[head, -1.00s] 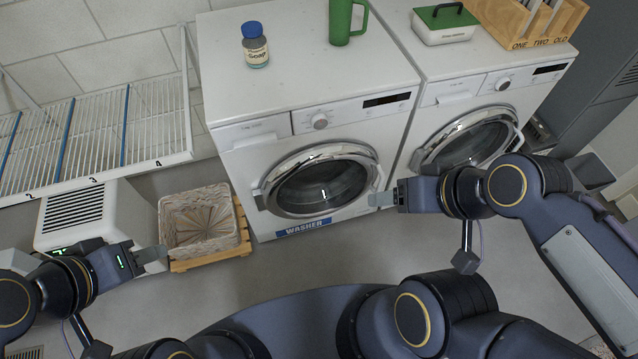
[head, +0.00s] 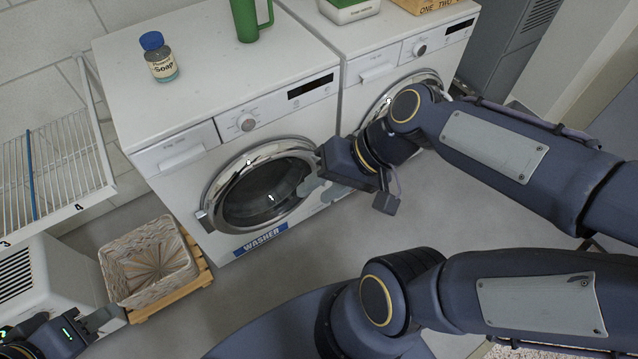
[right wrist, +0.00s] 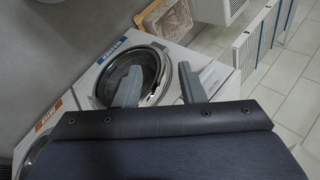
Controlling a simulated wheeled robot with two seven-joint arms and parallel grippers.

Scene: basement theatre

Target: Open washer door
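The white washer (head: 175,190) stands in the middle of the head view, with a blue "WASHER" label low on its front. Its round chrome-rimmed door (head: 262,190) looks shut, with a small handle (head: 203,220) on the rim's left side. The door also shows in the right wrist view (right wrist: 135,72). My right gripper (head: 312,188) is in front of the door's right edge; in the right wrist view its two fingers (right wrist: 160,86) are apart with nothing between them. Contact cannot be told. My left gripper (head: 105,319) is at the lower left, away from the washer; its finger gap is unclear.
A second machine (head: 365,85) stands to the right, its door partly hidden by my right arm. A wicker basket (head: 148,262) sits on a wooden stand to the left. The floor before the washer is clear.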

